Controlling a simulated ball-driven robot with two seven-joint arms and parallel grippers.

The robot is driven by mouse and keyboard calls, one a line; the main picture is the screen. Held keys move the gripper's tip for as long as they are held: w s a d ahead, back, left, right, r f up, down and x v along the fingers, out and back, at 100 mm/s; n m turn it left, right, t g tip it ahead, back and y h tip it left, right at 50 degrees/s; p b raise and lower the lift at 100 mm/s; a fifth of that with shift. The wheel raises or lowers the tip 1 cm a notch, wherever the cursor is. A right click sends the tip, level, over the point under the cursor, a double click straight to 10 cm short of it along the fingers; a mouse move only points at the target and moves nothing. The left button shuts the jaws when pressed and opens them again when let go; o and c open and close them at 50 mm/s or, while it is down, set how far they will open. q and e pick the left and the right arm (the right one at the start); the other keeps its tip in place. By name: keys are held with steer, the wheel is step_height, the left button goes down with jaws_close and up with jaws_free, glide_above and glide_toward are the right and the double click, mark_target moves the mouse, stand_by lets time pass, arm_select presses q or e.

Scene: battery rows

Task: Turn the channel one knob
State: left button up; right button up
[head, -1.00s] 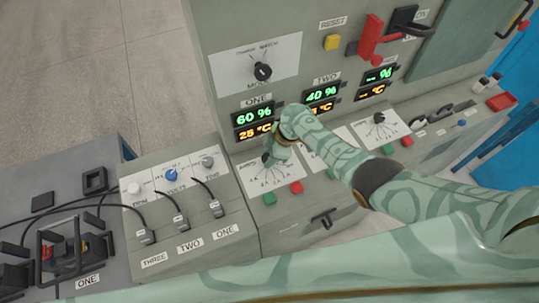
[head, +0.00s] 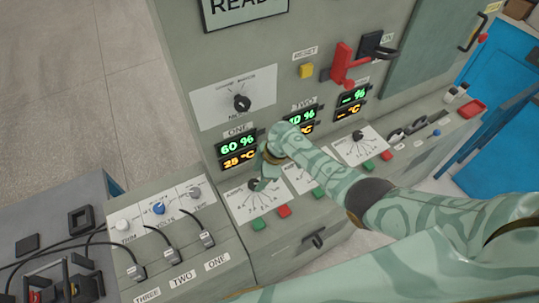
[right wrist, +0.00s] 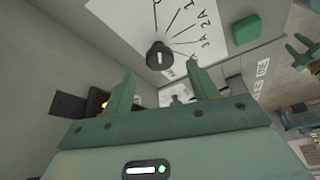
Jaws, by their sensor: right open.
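The channel one knob (head: 254,184) is a dark knob on a white dial plate (head: 246,208) with printed scale marks, below the ONE display reading 60 % and 25 °C. My right gripper (head: 262,180) reaches down in front of this plate and partly covers it. In the right wrist view the black knob (right wrist: 159,56) with a white mark lies just beyond the gap between the two open fingers (right wrist: 161,74), near the middle of the gap. The fingers are empty. I cannot tell whether they touch the knob. My left gripper does not show in the head view.
A green button (head: 258,225) and a red button (head: 284,211) sit below the dial. The mode knob (head: 241,103) is above, and a red lever (head: 345,65) is up and right. Cabled plugs (head: 136,272) stand on the lower left panel. My right forearm crosses the channel two dial.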

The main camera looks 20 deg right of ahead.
steer(key=p+v, duration=0.4)
steer(key=v, duration=0.8)
steer(key=shift+d+r, duration=0.15)
steer(key=shift+r, duration=0.1)
steer(key=shift+s, duration=0.1)
